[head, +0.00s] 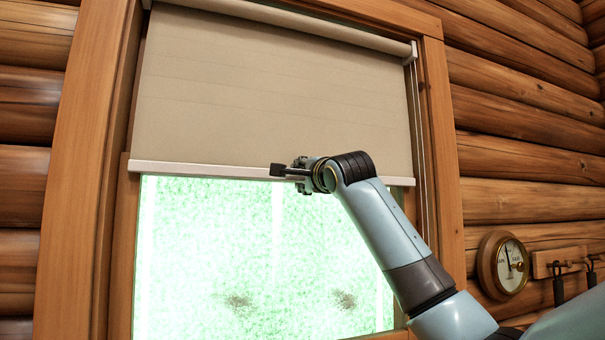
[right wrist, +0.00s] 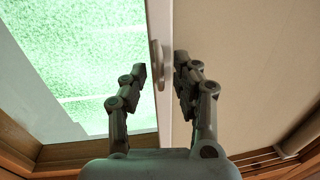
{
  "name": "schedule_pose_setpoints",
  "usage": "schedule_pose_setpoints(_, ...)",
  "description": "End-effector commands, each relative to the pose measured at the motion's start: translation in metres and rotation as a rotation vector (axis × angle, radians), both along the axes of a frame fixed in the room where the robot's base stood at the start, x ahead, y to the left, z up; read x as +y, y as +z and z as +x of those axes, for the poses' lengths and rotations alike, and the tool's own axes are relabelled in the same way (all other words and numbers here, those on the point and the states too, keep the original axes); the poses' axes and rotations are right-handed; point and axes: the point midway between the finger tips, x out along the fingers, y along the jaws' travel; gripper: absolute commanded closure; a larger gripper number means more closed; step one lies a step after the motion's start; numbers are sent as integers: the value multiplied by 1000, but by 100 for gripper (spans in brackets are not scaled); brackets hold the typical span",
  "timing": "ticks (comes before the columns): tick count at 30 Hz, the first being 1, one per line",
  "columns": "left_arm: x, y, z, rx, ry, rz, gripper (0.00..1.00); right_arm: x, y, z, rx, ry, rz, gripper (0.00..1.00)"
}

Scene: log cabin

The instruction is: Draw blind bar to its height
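The beige roller blind (head: 275,85) hangs over the upper part of the window. Its pale bottom bar (head: 215,171) runs across the window, with bright green glass below. My right gripper (head: 278,170) is at the bar, a little right of its middle. In the right wrist view the bar (right wrist: 166,110) runs between the two fingers of the right gripper (right wrist: 160,68). My left gripper is not in view.
A wooden frame (head: 75,180) surrounds the window, with log walls on both sides. A thin cord (head: 422,150) hangs along the right side of the blind. A round gauge (head: 503,264) and a wooden hook rack (head: 560,262) are on the right wall.

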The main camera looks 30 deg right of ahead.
Motion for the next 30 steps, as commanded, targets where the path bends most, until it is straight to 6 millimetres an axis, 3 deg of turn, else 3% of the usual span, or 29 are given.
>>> schedule_pose_setpoints(6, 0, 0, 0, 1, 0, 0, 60, 0, 0, 0, 0, 0, 0, 71)
schedule_pose_setpoints(13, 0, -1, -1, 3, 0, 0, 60, 0, 0, 0, 0, 0, 0, 99)
schedule_pose_setpoints(30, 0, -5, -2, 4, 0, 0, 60, 0, -6, 0, 1, 0, 1, 100)
